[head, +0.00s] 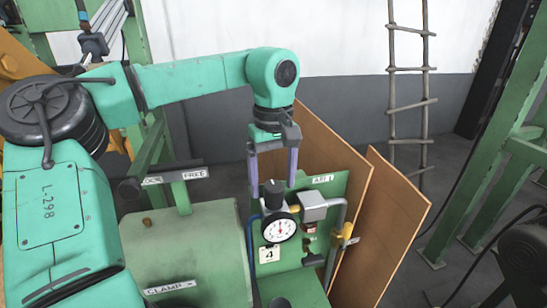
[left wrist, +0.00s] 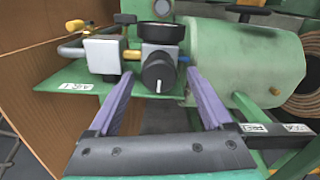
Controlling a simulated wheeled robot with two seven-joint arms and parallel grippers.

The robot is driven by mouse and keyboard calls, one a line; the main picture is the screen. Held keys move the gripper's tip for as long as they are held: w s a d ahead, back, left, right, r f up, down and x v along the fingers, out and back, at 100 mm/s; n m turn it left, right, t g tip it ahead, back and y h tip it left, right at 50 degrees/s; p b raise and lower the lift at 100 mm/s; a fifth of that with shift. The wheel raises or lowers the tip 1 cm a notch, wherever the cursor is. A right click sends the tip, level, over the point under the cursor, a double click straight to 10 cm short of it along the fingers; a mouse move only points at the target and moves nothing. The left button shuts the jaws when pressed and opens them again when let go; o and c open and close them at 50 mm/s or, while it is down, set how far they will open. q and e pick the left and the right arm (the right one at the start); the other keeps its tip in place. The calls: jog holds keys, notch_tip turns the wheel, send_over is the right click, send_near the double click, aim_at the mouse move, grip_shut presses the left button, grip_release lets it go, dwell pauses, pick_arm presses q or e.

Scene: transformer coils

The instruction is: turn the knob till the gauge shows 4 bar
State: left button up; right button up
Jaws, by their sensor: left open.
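The black knob (head: 274,192) stands on top of the regulator, above the round white gauge (head: 280,230), in the head view. A card reading 4 (head: 269,254) sits just below the gauge. The gauge needle is too small to read surely. In the left wrist view the knob (left wrist: 158,76) shows a white mark pointing toward the camera, and the gauge (left wrist: 161,33) is seen from above. My left gripper (head: 273,173) points down over the knob. Its two purple fingers are apart, with the knob between and beyond their tips in the wrist view, not gripped. My right gripper is out of view.
A grey box (head: 313,206) and a yellow-handled valve (head: 345,233) stand close to the right of the gauge. A green cylinder (head: 190,245) with a CLAMP label lies to the left. Brown boards (head: 385,230) stand behind on the right.

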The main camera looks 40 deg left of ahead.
aim_at(274, 185)
pick_arm(q)
notch_tip(274, 185, up, 14)
jog(key=shift+d+f+b, duration=0.15)
jog(key=shift+f+b, duration=0.1)
jog(key=shift+b, duration=0.1)
